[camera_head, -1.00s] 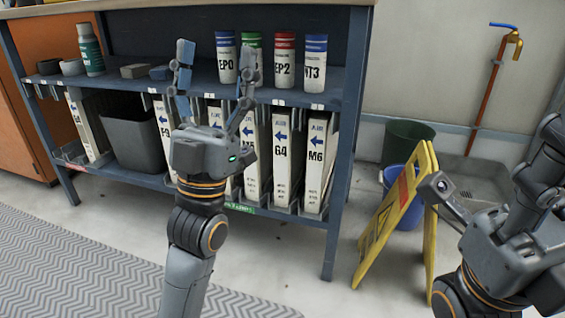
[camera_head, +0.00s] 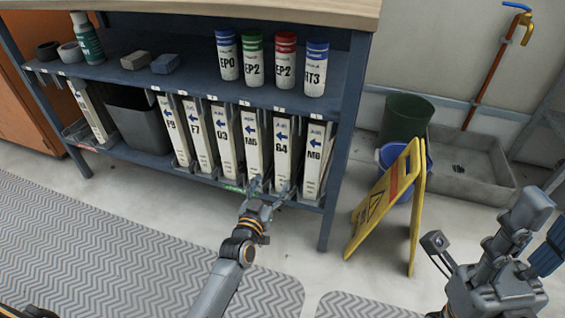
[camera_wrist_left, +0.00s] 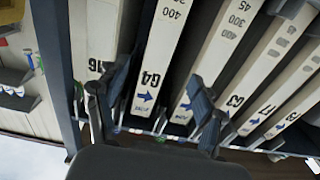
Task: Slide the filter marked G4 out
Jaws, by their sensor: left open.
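The G4 filter (camera_head: 282,145) is a white upright panel with a blue arrow. It stands in the lower rack between the M5 filter (camera_head: 253,140) and the M6 filter (camera_head: 315,155). My left gripper (camera_head: 270,187) is open and empty low in front of M5 and G4. In the left wrist view, G4 (camera_wrist_left: 152,72) shows between the spread fingers of the left gripper (camera_wrist_left: 150,100), with part of M5 (camera_wrist_left: 205,75) beside it. I cannot tell whether a finger touches a filter. My right gripper (camera_head: 522,215) is at the right, away from the rack; its opening is unclear.
Several other filters and a grey bin (camera_head: 138,128) share the lower shelf (camera_head: 160,167). Labelled cans stand above. A yellow floor sign (camera_head: 385,205), blue bucket (camera_head: 400,165) and green bin (camera_head: 406,120) stand right of the rack. The floor in front is clear.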

